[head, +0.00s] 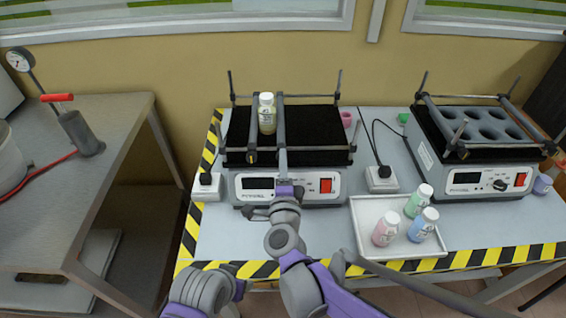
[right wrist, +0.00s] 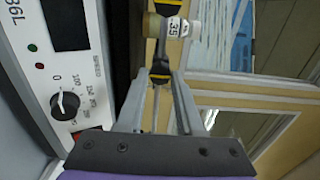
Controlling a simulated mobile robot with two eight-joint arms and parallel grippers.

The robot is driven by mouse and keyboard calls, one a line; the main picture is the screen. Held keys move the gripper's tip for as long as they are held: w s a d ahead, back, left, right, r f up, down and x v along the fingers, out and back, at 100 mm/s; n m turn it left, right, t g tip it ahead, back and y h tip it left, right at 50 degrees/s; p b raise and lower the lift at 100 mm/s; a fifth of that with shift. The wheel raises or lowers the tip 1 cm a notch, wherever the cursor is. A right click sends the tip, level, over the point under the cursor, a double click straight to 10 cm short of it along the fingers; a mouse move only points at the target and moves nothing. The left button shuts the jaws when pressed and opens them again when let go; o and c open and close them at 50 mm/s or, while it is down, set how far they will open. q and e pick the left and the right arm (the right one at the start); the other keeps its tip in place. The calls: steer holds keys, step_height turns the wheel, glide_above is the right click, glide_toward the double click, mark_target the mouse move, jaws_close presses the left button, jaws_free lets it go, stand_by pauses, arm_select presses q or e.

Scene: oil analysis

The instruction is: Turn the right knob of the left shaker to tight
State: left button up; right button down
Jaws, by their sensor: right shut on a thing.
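The left shaker (head: 332,188) stands on the grey table, with a black platform and two bars running front to back. A bottle with a white cap (head: 267,114) stands between the bars. The left bar's knob (head: 251,157) is free. My right gripper (head: 282,158) is at the front end of the right bar and hides its knob in the head view. In the right wrist view my right gripper (right wrist: 160,80) has its fingers on both sides of the yellow-and-black right knob (right wrist: 160,72), shut on it. My left gripper does not show clearly in either view.
A white tray (head: 368,208) with several bottles lies right of the left shaker. A second shaker (head: 475,180) stands at the right. Power sockets (head: 207,187) flank the left shaker. The shaker's control dial (right wrist: 65,104) is close beside my right gripper.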

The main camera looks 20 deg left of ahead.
stand_by(0.5)
steer(key=c, duration=0.6)
jaws_free()
steer(key=shift+o, duration=0.2)
steer(key=shift+s, duration=0.1)
steer(key=v, duration=1)
steer(key=shift+s, duration=0.3)
steer(key=shift+d, duration=0.1)
